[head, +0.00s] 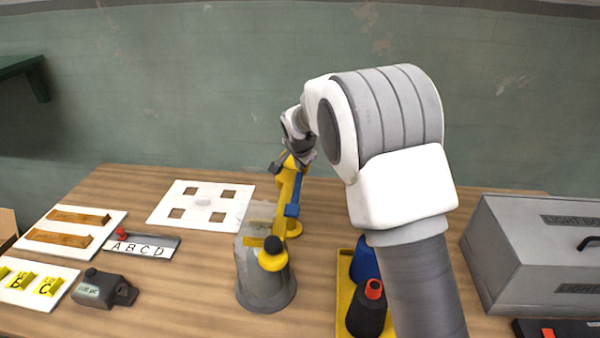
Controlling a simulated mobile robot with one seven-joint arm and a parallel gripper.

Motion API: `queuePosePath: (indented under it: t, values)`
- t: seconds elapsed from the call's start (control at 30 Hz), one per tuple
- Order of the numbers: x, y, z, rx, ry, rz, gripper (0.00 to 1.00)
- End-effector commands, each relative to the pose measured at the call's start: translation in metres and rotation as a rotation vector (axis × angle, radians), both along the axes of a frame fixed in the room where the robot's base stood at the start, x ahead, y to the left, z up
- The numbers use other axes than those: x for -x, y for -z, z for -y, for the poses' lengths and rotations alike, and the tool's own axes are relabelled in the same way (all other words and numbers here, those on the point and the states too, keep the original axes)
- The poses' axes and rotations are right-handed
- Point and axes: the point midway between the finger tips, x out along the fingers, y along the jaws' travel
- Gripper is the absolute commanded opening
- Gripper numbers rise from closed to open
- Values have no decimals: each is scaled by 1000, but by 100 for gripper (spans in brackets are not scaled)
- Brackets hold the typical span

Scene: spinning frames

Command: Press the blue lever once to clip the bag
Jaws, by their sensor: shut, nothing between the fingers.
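The blue lever (292,209) sits on the right side of a yellow clipping device (278,225) near the middle of the table. The device has a black knob (273,245) at its near end. A grey bag-like body (264,288) stands below the device, with a paler, see-through upper part (250,222) on its left. My gripper (292,165) is shut and empty at the far end of the yellow device, beyond the lever. The wrist partly hides it, and whether it touches the device cannot be told.
A grey metal box (530,255) fills the right side. A lettered strip (142,246), a white panel (203,203) and a small dark device (104,289) lie left.

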Motion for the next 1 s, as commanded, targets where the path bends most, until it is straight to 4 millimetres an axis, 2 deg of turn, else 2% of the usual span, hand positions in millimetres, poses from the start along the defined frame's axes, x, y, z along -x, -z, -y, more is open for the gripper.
queuePosePath:
  t: [1.0]
  values:
    - [7, 22, -2, 4, -1, -21, 0]
